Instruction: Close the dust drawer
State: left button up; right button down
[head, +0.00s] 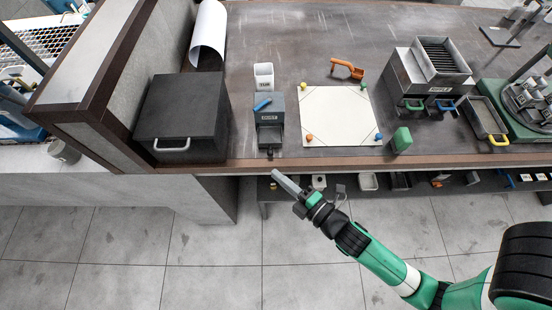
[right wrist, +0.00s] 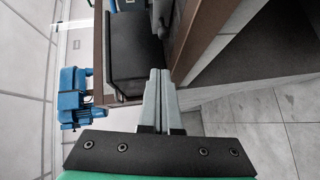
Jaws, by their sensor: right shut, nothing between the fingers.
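A small grey box (head: 268,105) with a label that seems to read DUST stands on the bench, left of the white sheet. Its dust drawer (head: 269,146) appears to stick out at the front, toward the bench edge, with a dark inside. A blue object lies on top of the box. My right gripper (head: 277,174) is shut and empty. In the head view its tips show just in front of the bench's front edge, below the drawer and apart from it. The closed fingers also show in the right wrist view (right wrist: 158,75). My left gripper is out of view.
A large dark box (head: 183,118) with a front handle stands left of the drawer. A white sheet (head: 338,100) with small coloured pieces at its corners lies to the right. A green block (head: 401,140) stands by the bench's front edge (head: 330,163). Shelf items sit below.

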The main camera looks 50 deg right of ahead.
aim_at(276, 167)
jog(key=w+d, duration=0.1)
jog(key=w+d+f, duration=0.1)
jog(key=w, duration=0.1)
jog(key=shift+d+f+b, duration=0.15)
jog(key=shift+d+b, duration=0.1)
jog(key=shift+b, duration=0.1)
jog(key=shift+w+d, duration=0.45)
